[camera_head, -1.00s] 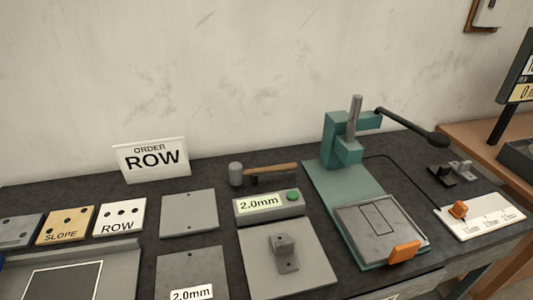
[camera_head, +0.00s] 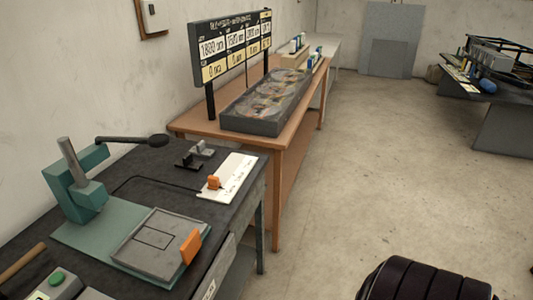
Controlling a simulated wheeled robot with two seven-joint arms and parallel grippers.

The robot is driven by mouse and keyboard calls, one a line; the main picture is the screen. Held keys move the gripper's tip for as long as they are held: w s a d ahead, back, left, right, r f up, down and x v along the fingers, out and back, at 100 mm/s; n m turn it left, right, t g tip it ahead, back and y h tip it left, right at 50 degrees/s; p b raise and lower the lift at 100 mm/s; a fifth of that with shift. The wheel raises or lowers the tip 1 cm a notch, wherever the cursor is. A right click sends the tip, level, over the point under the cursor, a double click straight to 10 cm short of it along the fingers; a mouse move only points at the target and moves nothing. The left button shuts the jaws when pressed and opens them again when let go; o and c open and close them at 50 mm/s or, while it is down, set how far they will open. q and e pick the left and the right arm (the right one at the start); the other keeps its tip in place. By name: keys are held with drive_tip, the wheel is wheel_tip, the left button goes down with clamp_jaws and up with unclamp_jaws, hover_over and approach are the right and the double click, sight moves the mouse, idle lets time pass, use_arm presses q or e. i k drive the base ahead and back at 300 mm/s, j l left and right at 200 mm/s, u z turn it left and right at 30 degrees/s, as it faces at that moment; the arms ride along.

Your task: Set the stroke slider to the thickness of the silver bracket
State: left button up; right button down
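The stroke slider is an orange block (camera_head: 214,182) on a white scale plate (camera_head: 238,178) near the right end of the dark workbench. Its markings are too small to read. A silver bracket (camera_head: 203,149) stands behind the plate, with a black bracket (camera_head: 187,160) beside it. A green press (camera_head: 78,190) with a black lever stands to the left, and an orange handle (camera_head: 190,246) sits at the edge of its grey plate (camera_head: 150,258). Neither of my grippers is in view.
A wooden table (camera_head: 289,140) beyond the bench carries a display board (camera_head: 232,48) and a grey tray (camera_head: 252,126). Another dark table (camera_head: 508,125) stands at the far right. The floor between is clear. A black ribbed part, probably mine, shows at the bottom right.

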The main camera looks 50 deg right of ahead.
sight(213, 182)
drive_tip(key=z, duration=1.25)
drive_tip(key=k+l, duration=0.05)
